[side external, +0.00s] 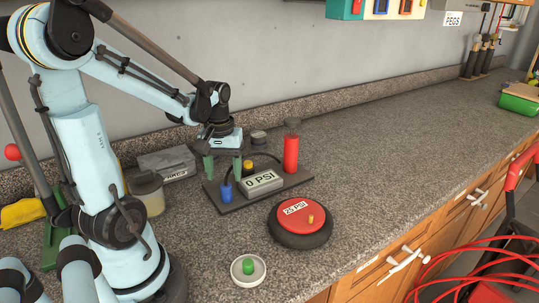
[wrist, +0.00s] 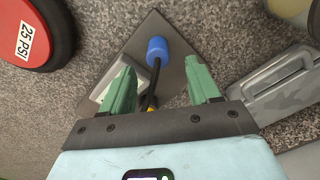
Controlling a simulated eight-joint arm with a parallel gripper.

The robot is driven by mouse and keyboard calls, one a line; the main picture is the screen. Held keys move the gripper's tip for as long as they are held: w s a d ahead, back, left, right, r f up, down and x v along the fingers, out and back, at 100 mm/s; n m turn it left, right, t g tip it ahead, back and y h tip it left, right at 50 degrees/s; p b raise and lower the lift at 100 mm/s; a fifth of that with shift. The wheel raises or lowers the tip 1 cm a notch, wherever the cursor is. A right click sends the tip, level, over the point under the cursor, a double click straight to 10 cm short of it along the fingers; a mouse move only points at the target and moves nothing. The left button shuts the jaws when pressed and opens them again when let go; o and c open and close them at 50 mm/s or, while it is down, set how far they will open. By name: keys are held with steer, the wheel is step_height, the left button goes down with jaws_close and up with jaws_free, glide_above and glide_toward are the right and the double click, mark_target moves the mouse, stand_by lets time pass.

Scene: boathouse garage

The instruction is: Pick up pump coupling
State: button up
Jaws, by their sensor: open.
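A dark pump board (side external: 290,181) lies on the counter with a "0 PSI" gauge block (side external: 262,182) and a red pump cylinder (side external: 291,152). A yellow piece (side external: 247,166) sits behind the gauge. Which piece is the pump coupling is not labelled. My gripper (side external: 222,168) is open above the board's left end, its green fingers pointing down. In the wrist view, the blue coupling shows between and beyond the fingertips (wrist: 158,82), apart from them.
A red-topped black round float marked "25 PSI" (side external: 298,212) sits in front of the board. A white dish (side external: 248,280) with a green knob (side external: 248,267) is near the front edge. A lidded jar (side external: 147,193) and grey box (side external: 168,163) stand left.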

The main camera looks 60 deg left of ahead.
mark_target(226, 184)
steer(key=shift+w+f, duration=0.15)
steer(key=shift+f, duration=2.5)
steer(key=c, duration=1.1)
steer(key=shift+r, duration=0.15)
steer(key=shift+r, duration=0.85)
step_height(226, 184, up, 2)
steer(key=shift+r, duration=0.1)
steer(key=d+r, duration=1.1)
steer(key=shift+w+d+r, duration=0.15)
steer(key=shift+w+d, duration=0.1)
steer(key=shift+d, duration=0.1)
